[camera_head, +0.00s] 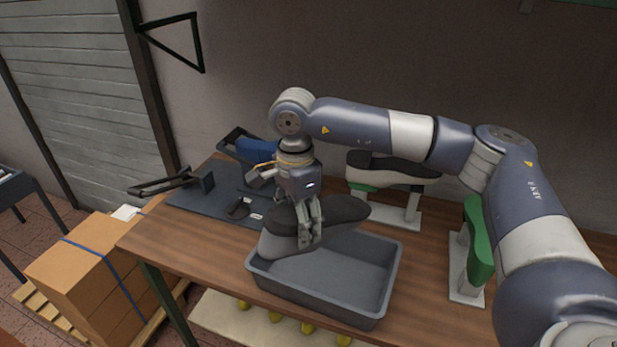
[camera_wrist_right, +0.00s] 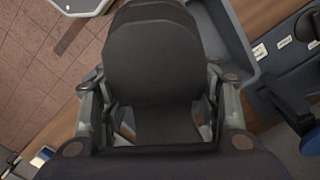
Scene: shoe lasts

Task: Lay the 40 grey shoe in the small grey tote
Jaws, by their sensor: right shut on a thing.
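My right gripper (camera_head: 310,232) is shut on a grey shoe last (camera_head: 280,244) with a dark top. The gripper holds it above the back left part of the small grey tote (camera_head: 372,302). The shoe also shows in the right wrist view (camera_wrist_right: 152,60), between the two fingers (camera_wrist_right: 155,115). The tote is open at the top and its visible floor is empty. The shoe and gripper hide part of its back left rim. I cannot read a size mark on the shoe. My left gripper is not in view.
A white and green shoe last with a dark top (camera_head: 395,173) is on a stand behind the tote. A green last (camera_head: 478,245) is on a stand at the right. Cardboard boxes (camera_head: 85,265) stand beside the table.

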